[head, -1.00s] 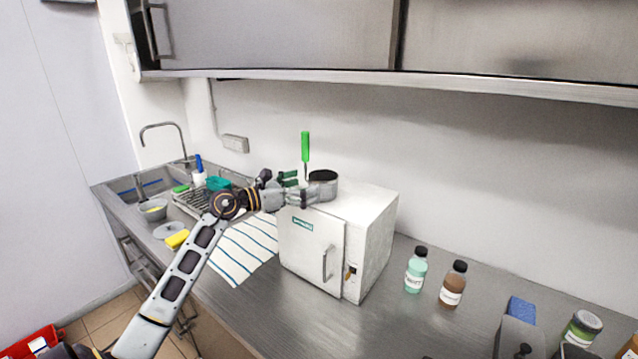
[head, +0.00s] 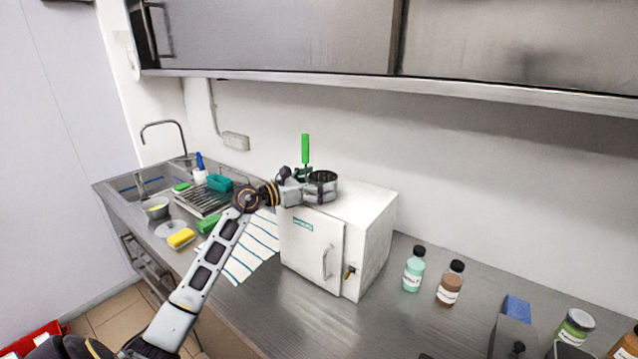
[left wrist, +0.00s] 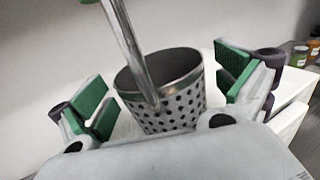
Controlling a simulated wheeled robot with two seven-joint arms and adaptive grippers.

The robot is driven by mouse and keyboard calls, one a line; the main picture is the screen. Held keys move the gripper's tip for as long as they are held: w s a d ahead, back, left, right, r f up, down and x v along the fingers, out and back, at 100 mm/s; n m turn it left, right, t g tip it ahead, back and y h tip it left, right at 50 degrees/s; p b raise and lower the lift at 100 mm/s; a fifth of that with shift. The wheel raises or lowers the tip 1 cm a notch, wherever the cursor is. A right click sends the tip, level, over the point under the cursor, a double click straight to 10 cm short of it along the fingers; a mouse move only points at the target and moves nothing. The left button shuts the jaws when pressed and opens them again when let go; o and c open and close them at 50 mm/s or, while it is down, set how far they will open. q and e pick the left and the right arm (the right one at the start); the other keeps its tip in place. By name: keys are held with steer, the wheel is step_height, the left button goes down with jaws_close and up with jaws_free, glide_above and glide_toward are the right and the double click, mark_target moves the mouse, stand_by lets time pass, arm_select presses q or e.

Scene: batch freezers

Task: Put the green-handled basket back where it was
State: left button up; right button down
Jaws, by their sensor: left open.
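The green-handled basket is a perforated metal cup (head: 322,187) standing on top of the white cabinet (head: 370,245). Its upright green handle (head: 305,148) rises from its left side. My left gripper (head: 303,178) is at the basket's left side, above the cabinet top. In the left wrist view, the basket (left wrist: 168,112) appears between the spread green-padded fingers of my left gripper (left wrist: 160,84). The gripper is open, with gaps visible between pads and basket wall. The metal handle rod (left wrist: 130,45) crosses in front of the basket. My right gripper is not in view.
A sink with a drying rack (head: 203,200) and a striped towel (head: 245,248) lie left of the cabinet. Two bottles, one teal (head: 413,272) and one brown (head: 450,285), stand to its right. A steel wall cupboard (head: 280,35) hangs above.

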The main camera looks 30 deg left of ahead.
arm_select(q)
steer(key=shift+c, duration=0.4)
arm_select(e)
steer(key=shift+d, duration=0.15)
arm_select(q)
steer(key=shift+c, duration=1.2)
steer(key=c, duration=0.9)
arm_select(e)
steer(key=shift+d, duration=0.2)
arm_select(q)
steer(key=shift+r, duration=0.1)
